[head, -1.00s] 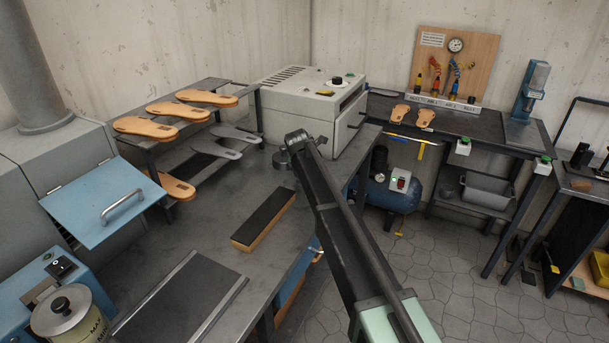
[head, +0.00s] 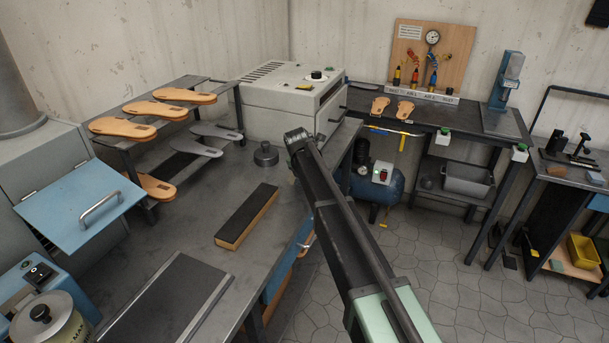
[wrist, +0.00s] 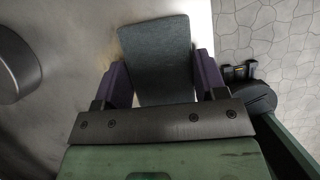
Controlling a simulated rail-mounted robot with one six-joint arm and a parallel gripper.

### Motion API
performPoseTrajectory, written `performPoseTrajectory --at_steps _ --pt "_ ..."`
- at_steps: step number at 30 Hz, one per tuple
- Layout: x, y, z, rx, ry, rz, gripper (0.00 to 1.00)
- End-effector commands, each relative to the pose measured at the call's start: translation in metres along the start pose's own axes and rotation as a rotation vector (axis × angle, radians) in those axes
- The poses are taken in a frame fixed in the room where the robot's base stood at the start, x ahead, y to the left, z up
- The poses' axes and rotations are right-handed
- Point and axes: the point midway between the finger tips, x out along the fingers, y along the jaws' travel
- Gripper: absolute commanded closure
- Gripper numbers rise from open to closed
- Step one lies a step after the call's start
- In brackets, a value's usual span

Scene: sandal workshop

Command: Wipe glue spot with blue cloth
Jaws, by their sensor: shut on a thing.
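My gripper (wrist: 163,75) shows in the wrist view with its two purple fingers shut on a flat grey-blue piece (wrist: 158,50), which looks like the cloth. It extends out beyond the fingertips, over the bench near its right edge. I cannot tell whether it touches the bench top. In the head view my arm's links hide the gripper and the cloth.
The grey bench (head: 185,240) carries a round metal weight (head: 265,155), a black-topped block (head: 247,215) and a white box machine (head: 290,100). Soles (head: 155,110) lie on a rack at left. The tiled floor (head: 450,290) at right is open.

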Motion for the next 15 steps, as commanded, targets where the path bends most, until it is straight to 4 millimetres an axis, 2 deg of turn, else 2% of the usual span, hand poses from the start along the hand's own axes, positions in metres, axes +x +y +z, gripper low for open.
performPoseTrajectory --at_steps 3,8,15 --pt "0.002 0.002 0.01 0.001 0.0 0.0 0.54" --pt "0.003 0.002 0.01 0.0 0.0 0.0 0.54" --pt "0.005 0.025 0.008 -0.001 0.0 0.0 0.54"
